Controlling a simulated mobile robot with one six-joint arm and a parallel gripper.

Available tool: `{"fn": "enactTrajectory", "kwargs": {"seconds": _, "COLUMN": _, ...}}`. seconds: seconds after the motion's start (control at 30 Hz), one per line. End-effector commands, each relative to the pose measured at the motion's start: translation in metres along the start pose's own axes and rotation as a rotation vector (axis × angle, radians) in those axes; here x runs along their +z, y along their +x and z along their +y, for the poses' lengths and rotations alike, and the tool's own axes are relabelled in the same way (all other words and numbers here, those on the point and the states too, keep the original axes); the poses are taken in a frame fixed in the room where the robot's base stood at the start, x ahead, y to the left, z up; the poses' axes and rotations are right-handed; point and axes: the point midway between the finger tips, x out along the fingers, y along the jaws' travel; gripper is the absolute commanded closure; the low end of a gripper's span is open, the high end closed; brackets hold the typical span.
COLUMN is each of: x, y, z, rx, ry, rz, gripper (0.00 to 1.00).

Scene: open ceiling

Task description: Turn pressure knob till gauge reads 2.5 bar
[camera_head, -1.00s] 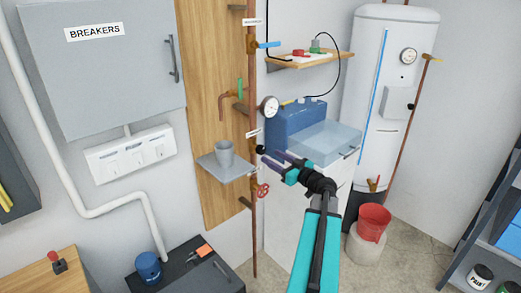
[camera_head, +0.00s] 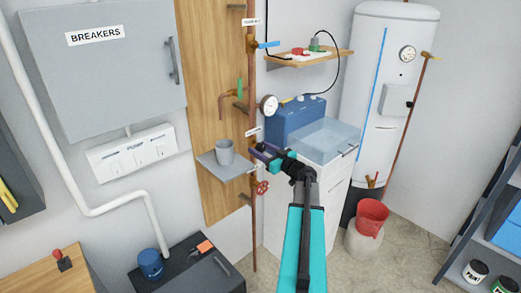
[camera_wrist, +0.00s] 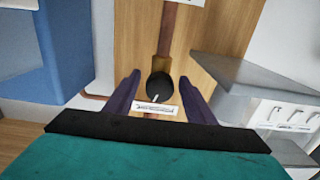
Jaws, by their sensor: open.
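The black pressure knob (camera_wrist: 160,86) with a white mark sits on a brass fitting in the copper pipe. In the wrist view it lies between the two purple fingers of my gripper (camera_wrist: 162,90), with a gap on each side. My gripper is open and empty; it also shows at the pipe in the head view (camera_head: 257,150), where it largely hides the knob. The round white pressure gauge (camera_head: 269,105) is on the pipe above my gripper. Its needle is too small to read.
A grey shelf (camera_head: 228,171) with a grey cup (camera_head: 225,152) is just left of my gripper. A red valve wheel (camera_head: 262,187) is below it. A blue box (camera_head: 290,119) stands to the right, and a blue-handled valve (camera_head: 267,44) is higher up.

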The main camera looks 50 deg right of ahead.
Motion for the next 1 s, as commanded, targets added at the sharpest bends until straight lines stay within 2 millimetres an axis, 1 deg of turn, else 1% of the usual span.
{"fn": "enactTrajectory", "kwargs": {"seconds": 0.03, "x": 0.0000, "y": 0.0000, "z": -0.0001, "rx": 0.000, "ry": 0.000, "rz": 0.000, "gripper": 0.52}}
{"fn": "enactTrajectory", "kwargs": {"seconds": 0.17, "x": 0.0000, "y": 0.0001, "z": -0.0003, "rx": -0.001, "ry": 0.000, "rz": 0.000, "gripper": 0.74}}
{"fn": "enactTrajectory", "kwargs": {"seconds": 0.2, "x": -0.0001, "y": 0.0001, "z": -0.0004, "rx": -0.001, "ry": 0.000, "rz": 0.000, "gripper": 0.81}}
{"fn": "enactTrajectory", "kwargs": {"seconds": 0.27, "x": -0.0001, "y": 0.0001, "z": -0.0005, "rx": -0.001, "ry": 0.000, "rz": 0.000, "gripper": 0.90}}
{"fn": "enactTrajectory", "kwargs": {"seconds": 0.67, "x": 0.0016, "y": 0.0007, "z": -0.0020, "rx": -0.003, "ry": 0.027, "rz": 0.001, "gripper": 0.90}}
{"fn": "enactTrajectory", "kwargs": {"seconds": 1.0, "x": 0.0043, "y": 0.0004, "z": -0.0028, "rx": -0.003, "ry": 0.137, "rz": 0.001, "gripper": 0.90}}
